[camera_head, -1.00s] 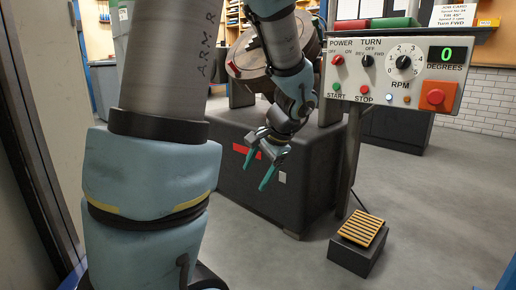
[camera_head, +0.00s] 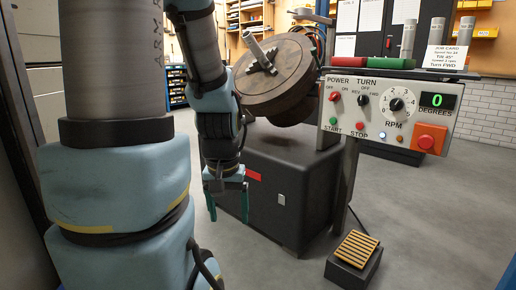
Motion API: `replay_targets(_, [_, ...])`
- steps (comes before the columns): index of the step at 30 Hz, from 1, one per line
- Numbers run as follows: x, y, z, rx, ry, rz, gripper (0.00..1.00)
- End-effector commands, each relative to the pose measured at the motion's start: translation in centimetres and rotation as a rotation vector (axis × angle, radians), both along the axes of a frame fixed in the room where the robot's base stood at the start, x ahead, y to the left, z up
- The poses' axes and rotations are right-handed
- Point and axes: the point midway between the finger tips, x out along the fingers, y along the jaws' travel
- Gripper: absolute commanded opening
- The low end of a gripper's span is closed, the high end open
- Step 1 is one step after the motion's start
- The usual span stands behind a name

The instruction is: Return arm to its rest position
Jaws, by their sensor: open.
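My arm fills the left of the head view, with its large grey and light-blue links close to the camera. My gripper (camera_head: 228,203) hangs downward with its two teal fingers apart and nothing between them. It is in front of the left part of the dark machine base (camera_head: 290,200), apart from the control panel. The wrist and forearm rise above it, to the left of the tilted round table.
The tilted round table (camera_head: 278,82) sits on the dark base. The control panel (camera_head: 388,110) stands on a post at right, its display reading 0 degrees. A foot pedal (camera_head: 354,258) lies on the floor. Grey floor (camera_head: 430,220) at right is clear.

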Motion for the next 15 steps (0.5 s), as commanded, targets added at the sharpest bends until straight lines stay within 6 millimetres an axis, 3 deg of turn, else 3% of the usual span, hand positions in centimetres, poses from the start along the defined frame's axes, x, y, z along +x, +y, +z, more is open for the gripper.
replay_targets(1, [0.0, 0.0, 2.4, 0.0, 0.0, 0.0, 0.78])
replay_targets(15, [0.0, 0.0, 17.0, 0.001, 0.0, -0.001, 0.78])
